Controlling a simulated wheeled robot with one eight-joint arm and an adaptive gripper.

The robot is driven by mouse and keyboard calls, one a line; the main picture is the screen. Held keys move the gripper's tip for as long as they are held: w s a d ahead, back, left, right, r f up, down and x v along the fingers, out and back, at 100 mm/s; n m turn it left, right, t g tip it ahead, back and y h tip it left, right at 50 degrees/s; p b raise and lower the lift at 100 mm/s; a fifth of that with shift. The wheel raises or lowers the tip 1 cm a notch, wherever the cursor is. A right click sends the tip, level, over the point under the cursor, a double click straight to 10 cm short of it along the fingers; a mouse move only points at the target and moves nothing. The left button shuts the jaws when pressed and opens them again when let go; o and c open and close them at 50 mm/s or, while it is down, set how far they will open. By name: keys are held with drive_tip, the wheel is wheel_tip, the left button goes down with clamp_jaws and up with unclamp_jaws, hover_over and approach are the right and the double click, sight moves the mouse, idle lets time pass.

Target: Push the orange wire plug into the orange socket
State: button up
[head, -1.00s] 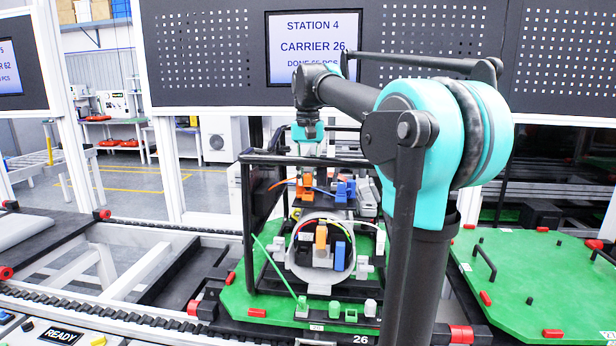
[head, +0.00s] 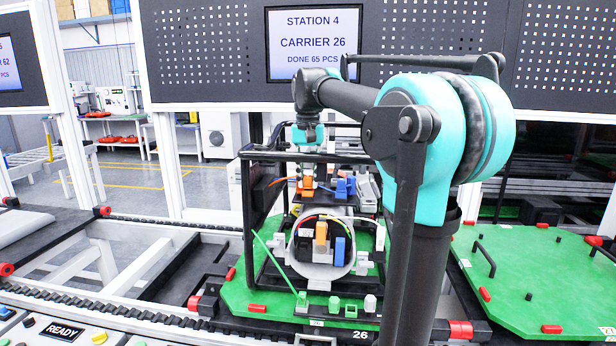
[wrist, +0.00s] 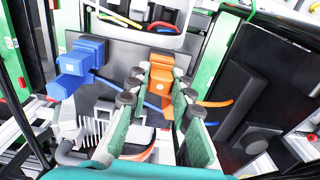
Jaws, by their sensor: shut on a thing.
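My gripper (wrist: 160,84) is shut on the orange wire plug (wrist: 161,70), its two green-padded fingers on either side of it. An orange wire (wrist: 216,103) runs out to the right in the wrist view. In the head view the orange plug (head: 306,187) is under my gripper (head: 307,178), inside the black frame on the carrier. I cannot make out the orange socket apart from the plug, nor how deep the plug sits. A blue connector (wrist: 80,62) with a blue wire stands to its left in the wrist view; it also shows in the head view (head: 345,188).
A black frame (head: 247,215) surrounds the work on the green carrier plate (head: 245,305). A pale ring (head: 295,255) holding orange and blue blocks stands in front. A thin green rod (head: 273,263) slants at the left. Another green plate (head: 535,275) lies at the right.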

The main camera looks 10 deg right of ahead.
drive_tip(key=shift+f, duration=0.2)
drive_tip(key=o, duration=1)
